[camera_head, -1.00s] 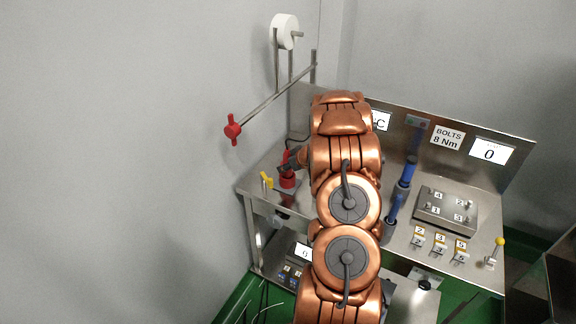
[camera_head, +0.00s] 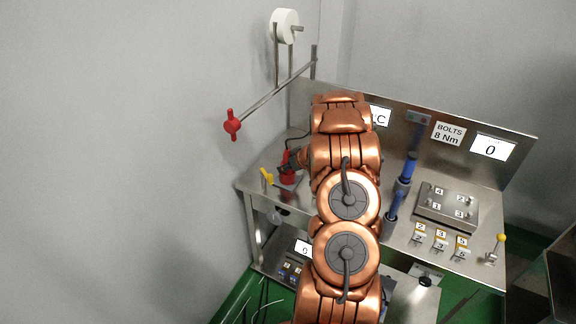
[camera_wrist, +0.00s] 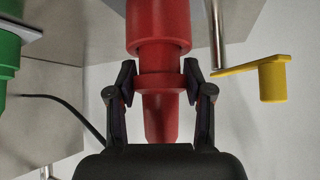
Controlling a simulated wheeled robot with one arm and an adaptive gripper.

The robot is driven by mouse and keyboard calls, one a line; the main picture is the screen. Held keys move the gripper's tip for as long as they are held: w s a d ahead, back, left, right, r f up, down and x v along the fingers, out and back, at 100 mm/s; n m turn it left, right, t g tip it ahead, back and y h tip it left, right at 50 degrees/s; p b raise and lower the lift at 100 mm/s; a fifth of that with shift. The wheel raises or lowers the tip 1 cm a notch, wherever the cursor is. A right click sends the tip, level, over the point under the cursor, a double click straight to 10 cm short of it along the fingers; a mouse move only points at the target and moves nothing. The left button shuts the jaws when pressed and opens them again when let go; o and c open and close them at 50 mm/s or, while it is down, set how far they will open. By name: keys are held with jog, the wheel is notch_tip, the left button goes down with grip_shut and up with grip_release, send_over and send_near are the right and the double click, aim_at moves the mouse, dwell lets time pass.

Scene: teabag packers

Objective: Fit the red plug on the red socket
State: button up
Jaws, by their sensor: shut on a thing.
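The red plug (camera_wrist: 160,118) is held between the two fingers of my gripper (camera_wrist: 160,95) in the wrist view, gripped at its collar. The wider red socket (camera_wrist: 160,25) is straight above it in that view, and the plug's upper end meets the socket's rim. I cannot tell how deep the plug sits. In the head view the red socket (camera_head: 287,180) stands at the bench's left end, with the plug (camera_head: 289,158) upright and in line over it. My copper arm hides part of the gripper there.
A yellow handle (camera_wrist: 272,80) is close beside the red socket. A green socket (camera_wrist: 8,50) with a black cable (camera_wrist: 70,105) near it is on the other side. The steel bench (camera_head: 262,205) also bears blue tools (camera_head: 408,170) and a bolt plate (camera_head: 440,208) at right.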

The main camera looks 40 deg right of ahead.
jog(key=shift+f, duration=0.35)
jog(key=o, duration=1.3)
jog(key=shift+r, duration=0.1)
jog(key=v, duration=1.1)
jog(key=shift+s+r, duration=0.25)
jog(key=shift+s, duration=0.05)
